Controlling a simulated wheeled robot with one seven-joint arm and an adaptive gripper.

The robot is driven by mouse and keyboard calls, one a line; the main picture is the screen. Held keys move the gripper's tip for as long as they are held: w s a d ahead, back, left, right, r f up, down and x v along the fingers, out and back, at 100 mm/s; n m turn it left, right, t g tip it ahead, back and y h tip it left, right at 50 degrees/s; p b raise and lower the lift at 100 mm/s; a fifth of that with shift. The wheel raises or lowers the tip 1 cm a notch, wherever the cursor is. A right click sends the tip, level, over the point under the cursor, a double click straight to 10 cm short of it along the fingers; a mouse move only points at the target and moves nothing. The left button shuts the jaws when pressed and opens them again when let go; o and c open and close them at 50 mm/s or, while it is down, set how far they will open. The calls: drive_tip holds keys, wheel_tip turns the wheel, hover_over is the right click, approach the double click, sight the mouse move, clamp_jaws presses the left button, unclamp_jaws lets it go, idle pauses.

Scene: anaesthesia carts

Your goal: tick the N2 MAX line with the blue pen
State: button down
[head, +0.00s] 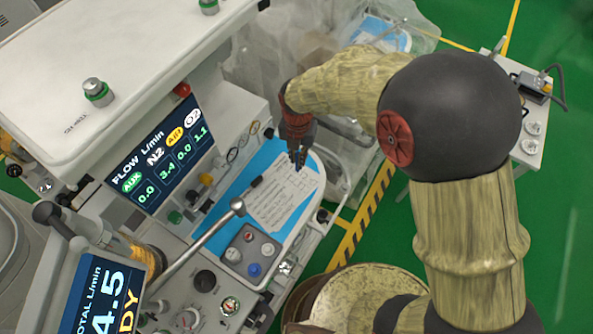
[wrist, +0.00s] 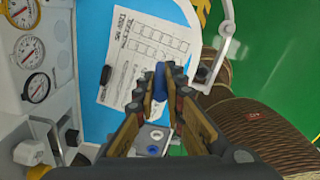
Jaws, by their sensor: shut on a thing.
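The white checklist sheet (head: 275,205) lies on a blue mat on the cart's work surface. In the wrist view the sheet (wrist: 117,68) shows a grid of boxes and rotated print. I cannot read which line is N2 MAX. My gripper (head: 298,158) is above the sheet's upper end in the head view. In the wrist view my gripper (wrist: 166,78) is shut on the blue pen (wrist: 159,68), which shows as a small blue piece between the fingertips. The pen's tip is hidden, so I cannot tell if it touches the paper.
A flow screen (head: 158,153) reads N2 3.4. A dark marker-like object (head: 256,182) lies at the sheet's left edge. A jointed metal rod (head: 205,240) reaches over the cart. A knob panel (head: 248,256) sits below the sheet. Gauges (wrist: 33,50) stand at left.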

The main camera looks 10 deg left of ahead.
sight(298, 170)
drive_tip(key=shift+f, duration=0.15)
drive_tip(key=shift+s+a+f+b, duration=0.15)
drive_tip(key=shift+f+b, duration=0.4)
drive_tip(key=shift+f, duration=0.35)
drive_tip(key=shift+s+f+b, duration=0.1)
drive_tip(key=shift+f+b, duration=0.4)
drive_tip(key=shift+f, duration=0.45)
drive_tip(key=shift+s+a+f+b, duration=0.15)
drive_tip(key=shift+f+b, duration=0.4)
drive_tip(key=shift+f, duration=0.35)
drive_tip(key=shift+f+b, duration=0.35)
drive_tip(key=shift+f, duration=0.25)
drive_tip(key=shift+w+d, duration=0.3)
drive_tip(key=shift+w, duration=0.05)
idle(0.8)
drive_tip(key=shift+p, duration=0.3)
drive_tip(key=shift+r+p, duration=2.3)
drive_tip(key=shift+r, duration=1.25)
drive_tip(key=shift+a+f, duration=0.1)
drive_tip(key=shift+f, duration=0.05)
